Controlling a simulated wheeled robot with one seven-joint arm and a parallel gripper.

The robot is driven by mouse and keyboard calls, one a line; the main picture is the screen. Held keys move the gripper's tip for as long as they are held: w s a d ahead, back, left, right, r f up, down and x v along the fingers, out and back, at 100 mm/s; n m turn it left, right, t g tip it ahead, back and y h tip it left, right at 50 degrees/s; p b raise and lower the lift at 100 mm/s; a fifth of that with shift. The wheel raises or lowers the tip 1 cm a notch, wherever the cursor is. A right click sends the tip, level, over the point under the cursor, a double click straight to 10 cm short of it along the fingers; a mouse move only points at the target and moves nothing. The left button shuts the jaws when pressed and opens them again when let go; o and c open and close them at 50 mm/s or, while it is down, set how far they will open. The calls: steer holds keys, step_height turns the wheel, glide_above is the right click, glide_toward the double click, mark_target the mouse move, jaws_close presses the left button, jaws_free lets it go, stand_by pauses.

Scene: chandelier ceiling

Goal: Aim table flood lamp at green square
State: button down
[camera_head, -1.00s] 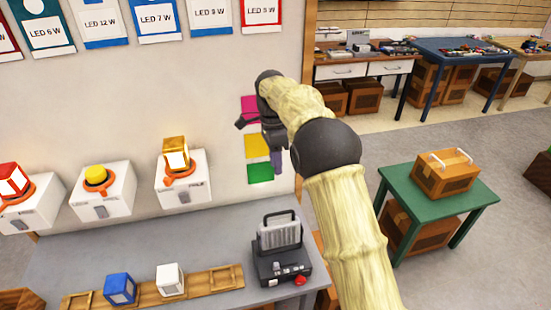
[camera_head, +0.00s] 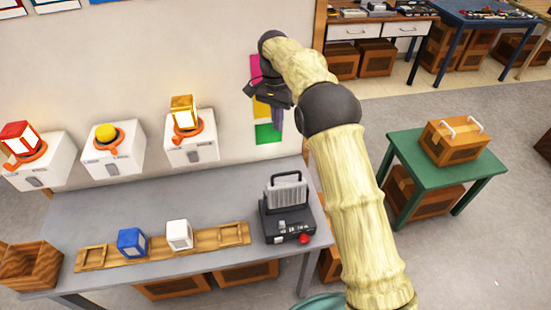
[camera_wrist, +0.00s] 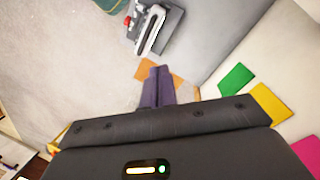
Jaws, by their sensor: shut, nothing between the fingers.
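The table flood lamp (camera_head: 287,207) stands at the right end of the grey table, with a black base, a ribbed grey head, a handle on top and a red knob at the front right. It also shows in the wrist view (camera_wrist: 152,30) near the top. The green square (camera_head: 268,134) is on the wall behind and above the lamp, below a yellow square; in the wrist view the green square (camera_wrist: 236,79) lies right of the fingers. My gripper (camera_head: 277,122) is in front of the wall squares, above and apart from the lamp. Its purple fingers (camera_wrist: 158,86) are together and empty.
A wooden rack (camera_head: 205,242) with a blue cube (camera_head: 131,241) and a white cube (camera_head: 179,234) lies left of the lamp. White boxes with coloured lamps line the wall.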

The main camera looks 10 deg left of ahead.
steer(key=f+n, duration=0.1)
steer(key=n, duration=0.2)
steer(key=a+f+n, duration=0.1)
steer(key=n, duration=0.2)
steer(key=w+a+f+n+p, duration=0.1)
steer(key=n, duration=0.3)
steer(key=shift+w+a+f, duration=0.1)
steer(key=shift+a+f, duration=0.05)
steer(key=shift+f, duration=0.15)
steer(key=shift+f, duration=0.1)
steer(key=s+d+f+p, duration=0.2)
steer(key=s+f+p, duration=0.3)
steer(key=f, duration=0.4)
steer(key=shift+s+f, duration=0.25)
steer(key=shift+f, duration=0.15)
